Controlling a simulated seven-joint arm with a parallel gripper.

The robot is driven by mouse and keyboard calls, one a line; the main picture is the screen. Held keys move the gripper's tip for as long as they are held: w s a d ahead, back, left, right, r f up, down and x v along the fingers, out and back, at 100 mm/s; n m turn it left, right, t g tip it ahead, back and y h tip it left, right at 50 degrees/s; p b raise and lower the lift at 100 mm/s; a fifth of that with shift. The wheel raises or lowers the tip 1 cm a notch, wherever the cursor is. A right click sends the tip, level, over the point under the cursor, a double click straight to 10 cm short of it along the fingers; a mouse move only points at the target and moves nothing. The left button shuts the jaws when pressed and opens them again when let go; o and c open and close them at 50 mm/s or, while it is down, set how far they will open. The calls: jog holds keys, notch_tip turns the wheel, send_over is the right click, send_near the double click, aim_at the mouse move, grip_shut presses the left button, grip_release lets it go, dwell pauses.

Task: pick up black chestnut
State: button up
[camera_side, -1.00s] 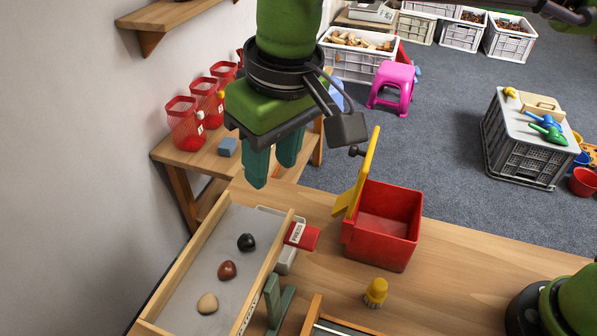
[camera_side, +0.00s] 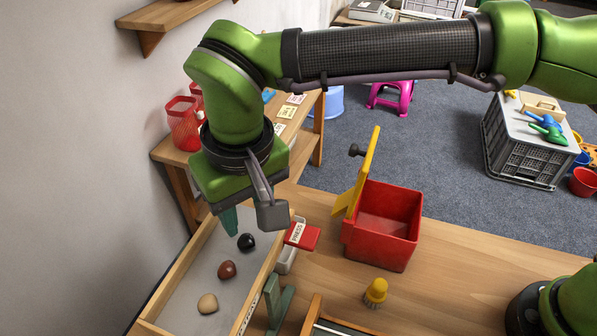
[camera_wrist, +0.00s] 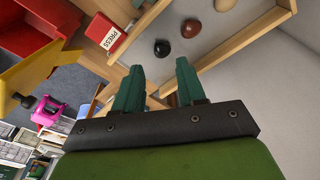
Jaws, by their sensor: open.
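The black chestnut (camera_side: 246,242) lies on the grey floor of a wooden-walled tray (camera_side: 171,272), at the far end of a row. A brown chestnut (camera_side: 227,270) and a beige chestnut (camera_side: 208,303) lie nearer the front. My gripper (camera_side: 232,222) is above the far end of the tray, beside and above the black chestnut, its fingers partly hidden by the wrist. In the wrist view the two green fingers of my gripper (camera_wrist: 158,75) are apart and empty. The black chestnut also shows there (camera_wrist: 161,48), ahead of the fingertips and not touching them.
A red PRESS paddle (camera_side: 302,235) stands by the tray's right wall. A red bin (camera_side: 383,225) with a yellow upright (camera_side: 364,170) is right of it. A yellow-topped brush (camera_side: 376,291) stands on the table. Red baskets (camera_side: 183,124) sit on the shelf behind.

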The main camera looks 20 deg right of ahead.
aim_at(246, 240)
jog(key=shift+w+a+f, duration=0.1)
jog(key=shift+w+f, duration=0.05)
jog(key=shift+f, duration=0.9)
jog(key=shift+w+a+f, duration=0.1)
jog(key=shift+f, duration=0.9)
jog(key=shift+w+a+f, duration=0.1)
jog(key=shift+w+f, duration=0.05)
jog(key=shift+f, duration=0.9)
grip_shut()
